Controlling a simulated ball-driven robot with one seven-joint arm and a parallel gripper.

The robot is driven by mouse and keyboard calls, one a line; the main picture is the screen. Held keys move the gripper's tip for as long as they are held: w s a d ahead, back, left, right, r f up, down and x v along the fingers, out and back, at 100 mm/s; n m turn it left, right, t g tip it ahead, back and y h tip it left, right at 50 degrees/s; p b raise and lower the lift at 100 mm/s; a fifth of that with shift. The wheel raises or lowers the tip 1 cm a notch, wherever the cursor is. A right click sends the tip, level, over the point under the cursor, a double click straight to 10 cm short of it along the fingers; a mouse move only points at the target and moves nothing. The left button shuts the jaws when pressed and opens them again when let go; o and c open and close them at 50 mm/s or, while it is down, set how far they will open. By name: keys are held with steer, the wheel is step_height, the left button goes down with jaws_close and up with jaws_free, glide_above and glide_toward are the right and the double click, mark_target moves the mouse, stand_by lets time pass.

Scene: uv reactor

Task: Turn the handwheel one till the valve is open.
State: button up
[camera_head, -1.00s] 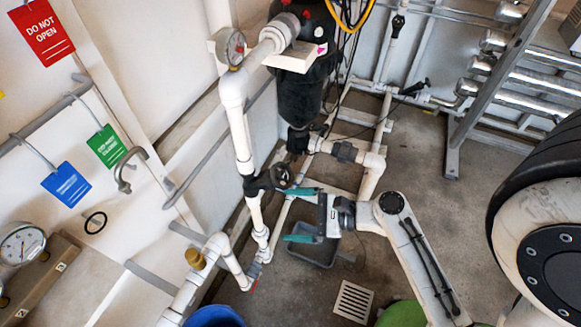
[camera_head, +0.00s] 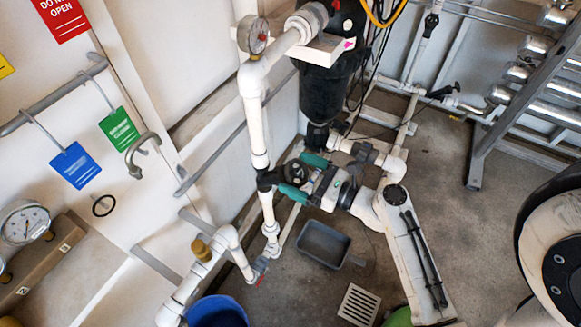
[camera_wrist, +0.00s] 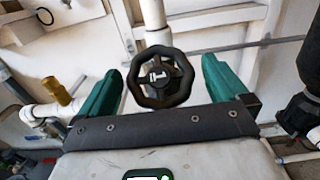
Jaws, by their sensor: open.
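The handwheel one (camera_wrist: 160,78) is a black, lobed wheel with a white "1" on its hub, in front of a white vertical pipe. It shows in the wrist view between the two green fingers of my gripper (camera_wrist: 163,82), with a gap on each side. In the head view the handwheel (camera_head: 291,169) sits on a black valve body (camera_head: 267,180) on the white pipe. My gripper (camera_head: 304,176) is open there, its teal fingers on either side of the wheel. Whether a finger touches the rim cannot be told. The valve's inner state is hidden.
A pressure gauge (camera_head: 254,36) and a black filter housing (camera_head: 330,88) stand above and behind the wheel. A grey tray (camera_head: 323,246), a blue bucket (camera_head: 216,312) and a floor drain (camera_head: 358,304) lie below. A second white pipe with a brass fitting (camera_head: 200,250) is at the left.

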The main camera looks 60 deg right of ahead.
steer(key=shift+w, duration=1.45)
steer(key=shift+a, duration=0.1)
steer(key=c, duration=1)
steer(key=shift+o, duration=0.2)
steer(key=shift+n, duration=0.3)
